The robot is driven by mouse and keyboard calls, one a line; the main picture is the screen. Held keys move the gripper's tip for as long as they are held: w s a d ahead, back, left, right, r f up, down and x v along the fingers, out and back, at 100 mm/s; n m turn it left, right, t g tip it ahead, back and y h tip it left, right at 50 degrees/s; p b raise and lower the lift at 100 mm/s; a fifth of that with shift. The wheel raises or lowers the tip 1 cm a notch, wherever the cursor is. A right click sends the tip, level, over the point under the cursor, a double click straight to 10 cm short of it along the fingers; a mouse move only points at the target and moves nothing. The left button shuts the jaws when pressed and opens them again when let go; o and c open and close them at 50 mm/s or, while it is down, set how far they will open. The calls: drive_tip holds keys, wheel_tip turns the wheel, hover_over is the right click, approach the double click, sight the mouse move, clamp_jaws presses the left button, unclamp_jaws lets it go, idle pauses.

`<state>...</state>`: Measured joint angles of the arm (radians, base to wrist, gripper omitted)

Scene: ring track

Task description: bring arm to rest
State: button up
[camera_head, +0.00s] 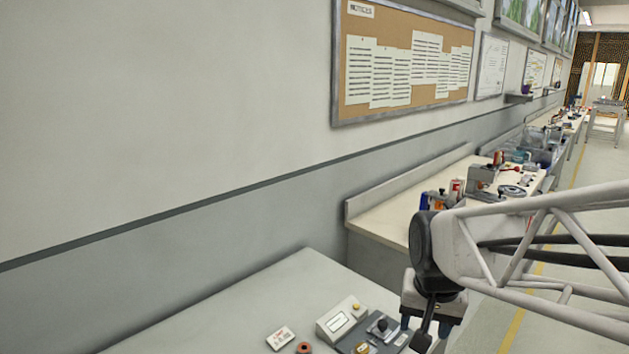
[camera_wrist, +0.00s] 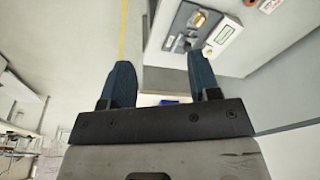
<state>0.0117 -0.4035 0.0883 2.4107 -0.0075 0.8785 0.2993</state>
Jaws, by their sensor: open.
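My gripper (camera_head: 425,325) hangs at the lower right of the head view, at the end of my white lattice arm. In the wrist view my gripper (camera_wrist: 160,85) shows two dark blue fingers spread wide apart with nothing between them. In the head view it is by the right edge of the near grey bench (camera_head: 265,290), and its height above the bench is hard to judge. Part of the gripper is cut off by the lower picture edge or hidden by my wrist.
On the near bench are a device with a display (camera_head: 342,318), a white card (camera_head: 280,337) and a small reddish round part (camera_head: 304,348). A second bench (camera_head: 385,215) with bottles and tools stands behind. A notice board (camera_head: 400,60) hangs on the wall. The aisle floor (camera_head: 575,255) at right looks clear.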

drive_tip(key=s+r+n, duration=0.1)
drive_tip(key=s+n, duration=0.2)
drive_tip(key=s, duration=0.7)
drive_tip(key=shift+s+r+t, duration=0.15)
drive_tip(key=shift+s+t, duration=0.15)
drive_tip(key=shift+s, duration=0.1)
